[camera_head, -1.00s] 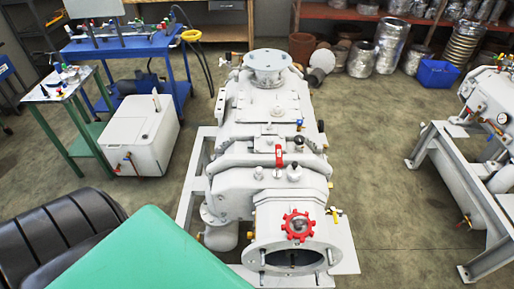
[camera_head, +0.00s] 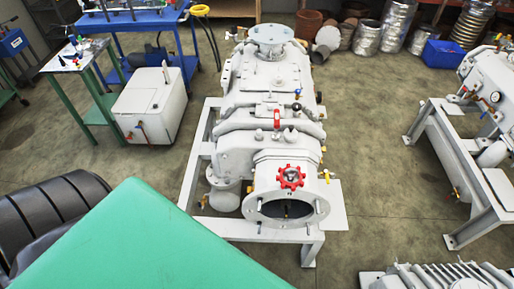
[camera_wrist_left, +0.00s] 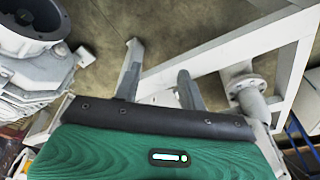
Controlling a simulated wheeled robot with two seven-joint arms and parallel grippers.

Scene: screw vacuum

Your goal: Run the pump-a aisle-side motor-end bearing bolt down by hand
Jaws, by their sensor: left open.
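A large white pump (camera_head: 262,84) stands on a pale steel frame (camera_head: 184,199) in the middle of the head view. Its near end has a round open flange (camera_head: 252,212) with a red handwheel (camera_head: 291,177) above it. I cannot make out the bearing bolt, and no label shows which pump this is. My left gripper (camera_wrist_left: 157,58) shows in the left wrist view with its two grey fingers apart and nothing between them. Pale frame bars and floor lie beyond the fingers. My right gripper is in neither view.
A second white machine (camera_head: 480,80) on a stand is at the right, and a grey finned unit (camera_head: 450,276) at the lower right. A white box (camera_head: 151,112), a green table (camera_head: 85,102) and a blue cart (camera_head: 187,62) stand at the left. Floor between the machines is clear.

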